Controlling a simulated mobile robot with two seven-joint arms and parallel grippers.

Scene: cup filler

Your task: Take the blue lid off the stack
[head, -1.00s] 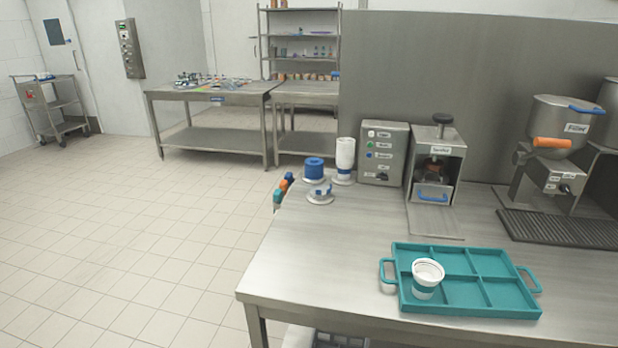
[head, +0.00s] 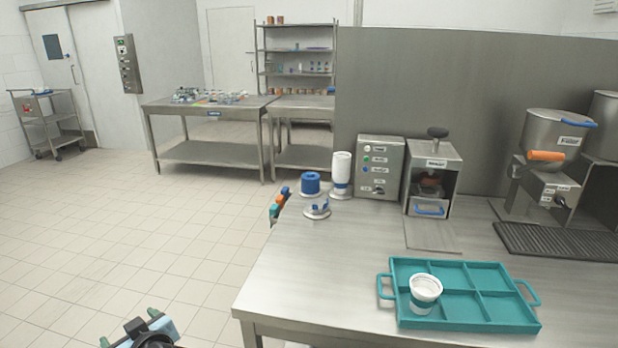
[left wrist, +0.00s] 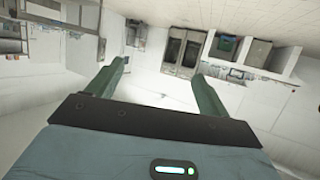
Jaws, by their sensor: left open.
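A stack of blue lids (head: 311,183) sits on a round white-and-grey base near the far left corner of the steel table. A white cup stack with a blue band (head: 341,175) stands just right of it. My left gripper (head: 129,333) shows at the bottom left of the head view, over the floor and well away from the lids. In the left wrist view its two green fingers (left wrist: 159,84) are spread apart with nothing between them. That view looks out across the room, and I cannot make out the lids there. My right gripper is not in view.
A teal tray (head: 503,316) with a white cup (head: 425,291) in one compartment lies at the table's front. A small round holder (head: 316,208) stands before the lids. A control box (head: 380,167) and a press (head: 431,180) stand behind. The table's middle is clear.

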